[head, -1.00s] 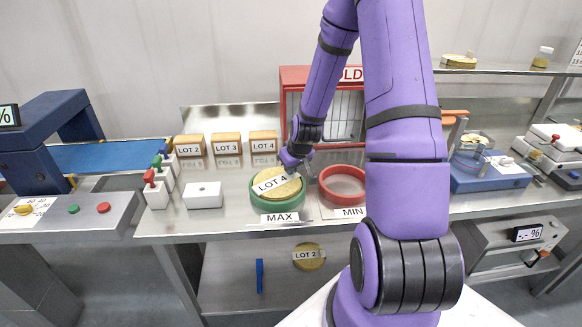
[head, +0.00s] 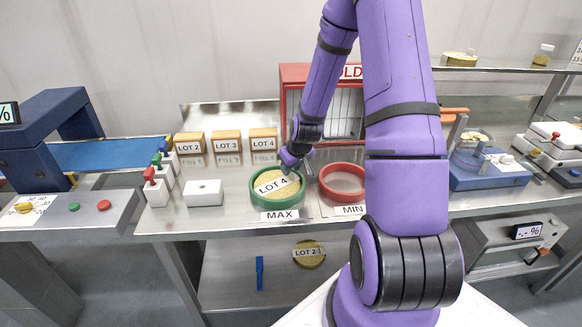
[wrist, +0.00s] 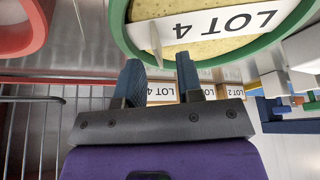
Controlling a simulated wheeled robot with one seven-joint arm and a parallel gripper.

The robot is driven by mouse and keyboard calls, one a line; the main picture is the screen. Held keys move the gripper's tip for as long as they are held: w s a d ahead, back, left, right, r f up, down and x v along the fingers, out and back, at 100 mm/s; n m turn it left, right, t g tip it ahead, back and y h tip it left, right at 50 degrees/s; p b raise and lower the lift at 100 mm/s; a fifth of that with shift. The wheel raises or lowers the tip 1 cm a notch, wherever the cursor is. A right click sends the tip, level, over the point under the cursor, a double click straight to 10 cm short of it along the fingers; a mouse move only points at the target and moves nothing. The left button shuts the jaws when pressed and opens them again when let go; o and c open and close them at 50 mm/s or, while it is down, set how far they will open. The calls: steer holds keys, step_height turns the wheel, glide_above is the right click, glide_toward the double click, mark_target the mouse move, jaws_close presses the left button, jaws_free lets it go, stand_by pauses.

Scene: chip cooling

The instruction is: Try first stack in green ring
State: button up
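The green ring (head: 251,194) lies on the steel bench behind the MAX label (head: 279,215). A round yellow stack with a white LOT 4 label (head: 272,186) sits inside the ring, and its surface (wrist: 222,45) shows within the green rim in the wrist view. My gripper (head: 303,167) is beside the ring's right rear edge. In the wrist view its two blue fingers (wrist: 160,75) stand apart with nothing between them, close to the ring's rim.
A red ring (head: 322,185) with a MIN label (head: 350,210) lies just right of the green ring. Blocks labelled LOT 2 (head: 188,147), LOT 3 and LOT 4 stand behind. A red-framed rack (head: 296,75) is behind my gripper. A LOT 2 disc (head: 309,262) lies on the lower shelf.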

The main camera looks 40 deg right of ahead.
steer(key=v, duration=1)
steer(key=shift+r, duration=0.4)
steer(key=shift+s+a, duration=0.1)
steer(key=s+a+r+h, duration=0.1)
steer(key=s+a+r, duration=0.2)
steer(key=a+r, duration=0.35)
steer(key=s+a+r, duration=0.4)
steer(key=r, duration=0.6)
steer(key=s+a+r, duration=0.3)
steer(key=s+r, duration=0.1)
steer(key=s, duration=0.3)
steer(key=s+a+r+y, duration=0.1)
steer(key=s+a+r, duration=0.3)
steer(key=s, duration=0.3)
steer(key=shift+s+r+n+t, duration=0.3)
steer(key=shift+r+n, duration=0.1)
steer(key=shift+r, duration=0.15)
